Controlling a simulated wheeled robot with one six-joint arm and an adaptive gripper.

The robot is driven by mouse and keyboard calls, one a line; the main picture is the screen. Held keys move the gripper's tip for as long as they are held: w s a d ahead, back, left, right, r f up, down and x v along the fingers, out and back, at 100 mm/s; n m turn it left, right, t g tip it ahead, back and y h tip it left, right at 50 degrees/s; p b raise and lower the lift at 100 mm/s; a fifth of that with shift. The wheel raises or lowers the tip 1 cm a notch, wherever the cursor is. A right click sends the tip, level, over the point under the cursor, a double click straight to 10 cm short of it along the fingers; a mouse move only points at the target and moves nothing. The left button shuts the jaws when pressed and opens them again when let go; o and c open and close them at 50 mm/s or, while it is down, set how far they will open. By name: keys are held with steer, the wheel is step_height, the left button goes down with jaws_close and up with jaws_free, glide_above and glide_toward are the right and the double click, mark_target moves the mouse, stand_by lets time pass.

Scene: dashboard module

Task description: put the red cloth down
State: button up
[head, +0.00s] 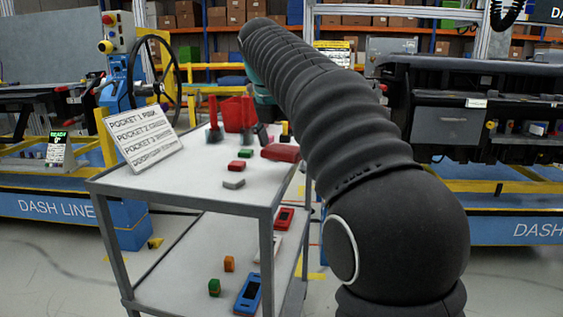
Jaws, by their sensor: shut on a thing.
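The red cloth (281,152) looks like a flat folded red piece at the right side of the cart's top shelf (205,185); its right end runs close behind my arm. My arm rises in front of the cart and bends down behind itself, with a teal part of its wrist showing beside a red bin. My gripper (268,133) is mostly hidden behind the arm, just above the cloth, and is shut on it. The contact itself is hidden, and I cannot tell whether the cloth touches the shelf.
A tilted sign (144,139) listing pockets stands at the shelf's left. A red bin (234,114), upright red-handled tools, a small red block (237,166) and a grey block (234,183) share the top. The lower shelf holds a blue device (248,293) and small blocks. The front left top is clear.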

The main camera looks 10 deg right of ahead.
mark_target(277, 159)
steer(key=shift+a+f, duration=0.4)
steer(key=shift+a, duration=0.2)
step_height(277, 159, down, 3)
steer(key=shift+s+r, duration=0.1)
steer(key=shift+r, duration=0.1)
steer(key=shift+f, duration=0.35)
steer(key=shift+c, duration=1.1)
steer(key=shift+f, duration=0.3)
steer(key=o, duration=1.3)
steer(key=v, duration=1.3)
steer(key=shift+d+r, duration=0.25)
steer(key=shift+r, duration=0.2)
